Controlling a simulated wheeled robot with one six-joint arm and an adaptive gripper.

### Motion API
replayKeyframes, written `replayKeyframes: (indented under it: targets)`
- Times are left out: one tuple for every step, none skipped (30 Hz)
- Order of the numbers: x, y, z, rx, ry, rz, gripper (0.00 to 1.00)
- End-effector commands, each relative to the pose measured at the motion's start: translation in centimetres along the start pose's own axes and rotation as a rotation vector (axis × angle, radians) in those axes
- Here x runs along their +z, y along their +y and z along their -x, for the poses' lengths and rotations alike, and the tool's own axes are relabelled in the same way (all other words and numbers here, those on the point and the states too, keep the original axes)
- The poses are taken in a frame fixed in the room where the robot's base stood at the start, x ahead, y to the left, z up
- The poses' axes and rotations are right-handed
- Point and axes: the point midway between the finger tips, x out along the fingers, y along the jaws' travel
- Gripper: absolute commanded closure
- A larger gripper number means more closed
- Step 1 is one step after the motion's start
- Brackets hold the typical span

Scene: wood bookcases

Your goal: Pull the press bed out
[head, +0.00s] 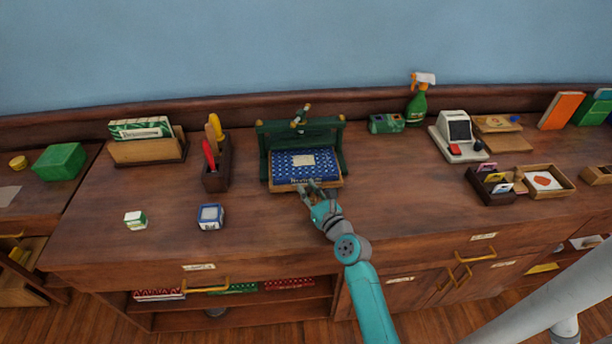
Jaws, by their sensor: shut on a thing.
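A green press (258,146) with a brass-coloured handle on top stands on the wooden counter against the back ledge. Its bed (287,187) is a light wooden board at the front, low between the side posts. A blue patterned book (292,166) with a pale label lies on the bed. My gripper (311,186) is at the front edge of the bed, right of its middle, and shut on it. The fingers hide part of that edge and the exact grip.
Left of the press stand a dark tool holder (217,180), a small blue-and-white box (210,216) and a green-and-white box (135,220). A spray bottle (417,107) and a cash register (457,138) stand to the right. The counter in front of the press is clear.

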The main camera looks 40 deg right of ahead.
Motion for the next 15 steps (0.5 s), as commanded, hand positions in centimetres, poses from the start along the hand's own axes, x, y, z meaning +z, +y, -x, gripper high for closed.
replayKeyframes:
  targets:
    - [-0.1,0.6,1.3,0.001,0.002,-0.001,1.00]
    - [-0.1,0.8,2.0,0.001,0.001,-0.001,1.00]
    - [-0.1,1.2,2.8,0.001,0.001,-0.001,1.00]
    - [0.0,1.4,3.4,0.001,0.001,-0.001,1.00]
    - [-0.1,1.7,4.0,0.001,0.001,-0.001,1.00]
    - [0.0,2.0,4.7,0.001,0.001,-0.001,1.00]
    - [-0.1,2.2,5.3,0.001,0.002,-0.001,1.00]
    - [0.0,2.4,5.8,0.001,0.001,-0.001,1.00]
    - [-0.1,2.7,6.4,0.001,0.001,-0.001,1.00]
    - [0.0,2.8,6.8,0.001,0.001,-0.001,1.00]
    - [0.0,3.0,7.2,0.000,0.000,-0.001,1.00]
    - [0.0,3.2,7.7,0.000,0.000,0.000,1.00]
    - [0.0,3.3,8.0,0.000,0.000,0.000,1.00]
    - [0.0,3.4,8.2,0.000,0.000,0.000,1.00]
    - [0.0,3.5,8.6,0.000,0.000,0.001,1.00]
